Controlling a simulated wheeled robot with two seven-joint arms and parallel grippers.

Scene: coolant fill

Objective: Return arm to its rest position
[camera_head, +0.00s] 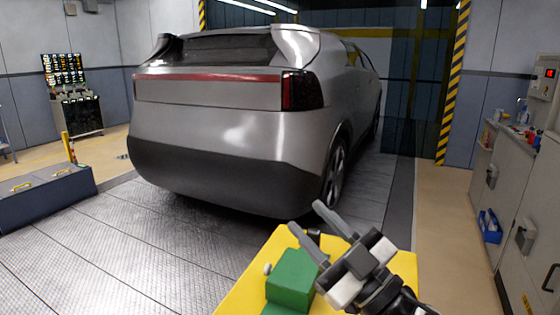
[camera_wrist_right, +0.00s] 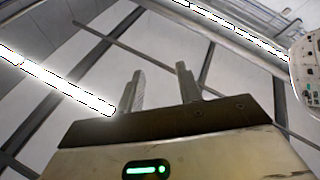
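My right gripper (camera_head: 305,221) is in the lower right of the head view, raised over a yellow surface (camera_head: 245,291), with its two fingers pointing up and to the left. The fingers are apart with nothing between them. In the right wrist view the same gripper (camera_wrist_right: 160,82) shows two separate fingers, empty, against the ceiling. My left gripper is not in the head view. A green box-like object (camera_head: 291,279) is on the yellow surface, left of the right gripper and partly covered by it.
A silver car (camera_head: 215,125) stands with its rear toward me beyond the yellow surface. Grey cabinets (camera_head: 525,200) with a blue bin (camera_head: 490,226) line the right side. A dark low chest (camera_head: 45,205) is at the left. The floor between the car and the cabinets is clear.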

